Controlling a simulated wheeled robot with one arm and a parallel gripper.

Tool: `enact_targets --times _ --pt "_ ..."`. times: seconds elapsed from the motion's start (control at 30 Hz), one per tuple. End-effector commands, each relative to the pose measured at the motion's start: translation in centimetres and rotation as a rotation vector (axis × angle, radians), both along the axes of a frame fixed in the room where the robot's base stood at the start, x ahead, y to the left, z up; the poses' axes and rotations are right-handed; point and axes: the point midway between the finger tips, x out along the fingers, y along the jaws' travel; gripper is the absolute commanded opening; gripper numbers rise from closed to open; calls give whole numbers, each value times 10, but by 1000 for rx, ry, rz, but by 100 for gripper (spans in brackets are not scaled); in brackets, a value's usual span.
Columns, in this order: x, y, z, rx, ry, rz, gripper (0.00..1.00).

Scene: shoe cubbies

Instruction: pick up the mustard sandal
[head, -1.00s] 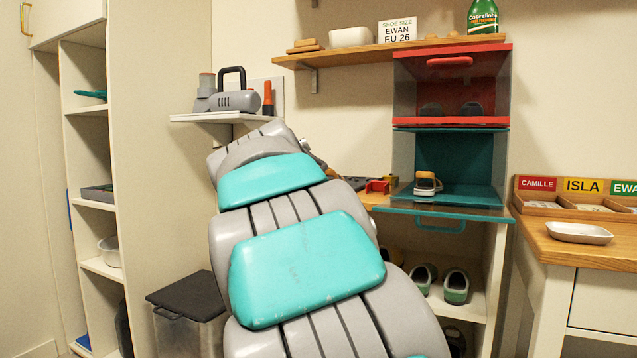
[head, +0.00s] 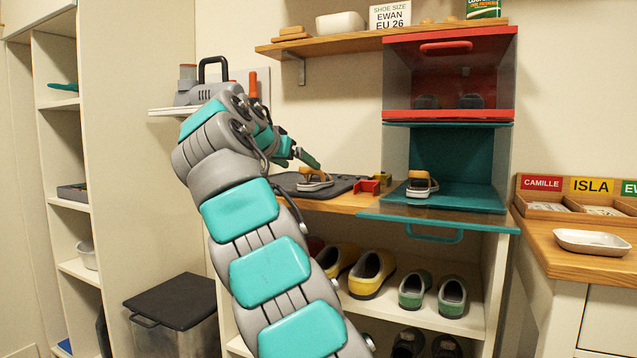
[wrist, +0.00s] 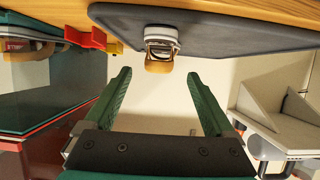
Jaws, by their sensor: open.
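A mustard sandal (head: 314,178) with a pale sole sits on a dark mat (head: 345,186) on the wooden bench top. In the wrist view the sandal (wrist: 160,50) shows upside down, ahead of the fingertips and between their lines. A similar sandal (head: 421,185) with mustard and dark parts stands in the open teal cubby. It also shows at the left of the wrist view (wrist: 22,45). My gripper (head: 303,156) is just left of and above the mat sandal in the head view. Its green fingers (wrist: 158,76) are spread, empty and apart from the sandal.
Red and yellow parts (head: 370,185) lie right of the mat. The teal cubby's lowered door (head: 440,216) juts forward. The red cubby (head: 448,120) above it is closed. A grey device (head: 205,88) stands on a small shelf at left. Shoes sit on shelves below the bench.

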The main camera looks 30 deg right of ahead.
Motion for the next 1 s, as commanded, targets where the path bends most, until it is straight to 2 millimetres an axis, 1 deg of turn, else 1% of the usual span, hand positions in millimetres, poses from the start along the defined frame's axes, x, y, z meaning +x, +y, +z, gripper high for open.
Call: enact_targets --times 0.13,0.37,0.63,0.73,0.9,0.93,1.0 --pt "9 -13 -7 1 2 -1 89" --pt "18 -24 -12 0 2 -1 89" --pt "38 -51 -25 1 2 -2 89" --pt "40 -55 -27 0 1 -2 89" --pt "40 -55 -27 0 0 -1 89" --pt "40 -55 -27 0 0 -1 87" --pt "41 -55 -27 0 0 -1 79"
